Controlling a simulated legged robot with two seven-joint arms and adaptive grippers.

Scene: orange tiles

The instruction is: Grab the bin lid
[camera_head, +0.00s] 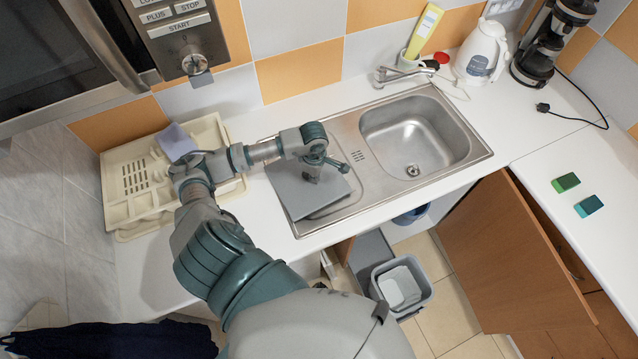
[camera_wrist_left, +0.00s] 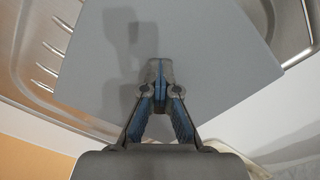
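The bin lid, a flat grey square panel (camera_head: 290,192), lies on the sink's drainboard to the left of the basin. It fills much of the left wrist view (camera_wrist_left: 215,55). My left gripper (camera_head: 312,176) points down over the middle of the lid. In the left wrist view its fingertips (camera_wrist_left: 160,68) are together, against the grey surface, and a shadow falls beside them. I cannot tell whether they pinch a part of the lid. The grey bin (camera_head: 428,297) stands open on the floor below the counter, with a white liner or container inside. My right gripper is not in view.
The steel sink basin (camera_head: 415,137) and tap (camera_head: 400,73) are right of the lid. A cream dish rack (camera_head: 122,205) with a lilac item stands left. A kettle (camera_head: 481,50) and coffee maker (camera_head: 545,45) are at the back right. An open cupboard door (camera_head: 505,255) stands beside the bin.

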